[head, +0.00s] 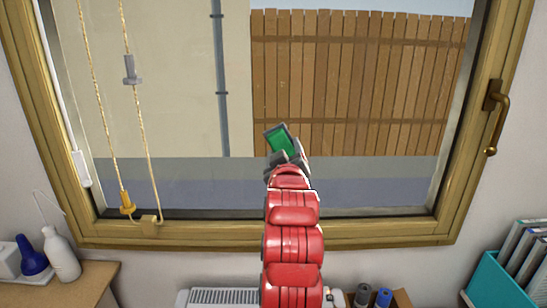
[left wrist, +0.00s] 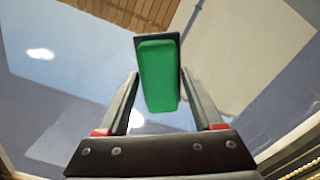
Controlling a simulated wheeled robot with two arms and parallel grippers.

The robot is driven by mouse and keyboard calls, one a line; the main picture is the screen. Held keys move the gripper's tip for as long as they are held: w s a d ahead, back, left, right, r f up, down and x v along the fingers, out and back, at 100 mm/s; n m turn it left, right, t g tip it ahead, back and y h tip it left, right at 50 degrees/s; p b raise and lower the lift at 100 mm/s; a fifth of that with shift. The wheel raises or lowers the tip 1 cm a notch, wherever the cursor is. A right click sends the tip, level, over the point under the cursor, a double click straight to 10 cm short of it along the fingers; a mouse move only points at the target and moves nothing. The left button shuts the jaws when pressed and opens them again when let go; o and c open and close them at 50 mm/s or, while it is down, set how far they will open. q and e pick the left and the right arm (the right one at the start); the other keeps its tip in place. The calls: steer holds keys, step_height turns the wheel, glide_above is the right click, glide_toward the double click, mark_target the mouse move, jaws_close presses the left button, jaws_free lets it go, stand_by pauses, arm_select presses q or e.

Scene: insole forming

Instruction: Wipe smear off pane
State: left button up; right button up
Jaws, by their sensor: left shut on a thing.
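My left gripper (head: 286,158) is in front of the lower middle of the window pane (head: 190,110). It is shut on a green wiper block (head: 280,139) with a dark edge. In the left wrist view the green block (left wrist: 159,78) stands out beyond the two fingers. I cannot tell whether it touches the glass. No smear stands out clearly in the head view. The left wrist view shows a pale white spot (left wrist: 40,53) on the bluish surface; I cannot tell whether it is smear or reflection. My right gripper is not in view.
A wooden frame (head: 350,235) surrounds the pane, with a brass handle (head: 495,110) at right. Cords (head: 100,100) hang at left. Bottles (head: 60,255) stand on a shelf at lower left. A radiator (head: 225,297) is below, and a teal file box (head: 495,285) is at lower right.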

arm_select(q)
steer(key=shift+d, duration=0.4)
steer(key=shift+b, duration=0.6)
steer(key=a, duration=0.4)
steer(key=shift+w+r+b, duration=0.1)
steer(key=shift+b, duration=0.25)
steer(key=shift+s+b, duration=0.45)
steer(key=shift+s, duration=2.45)
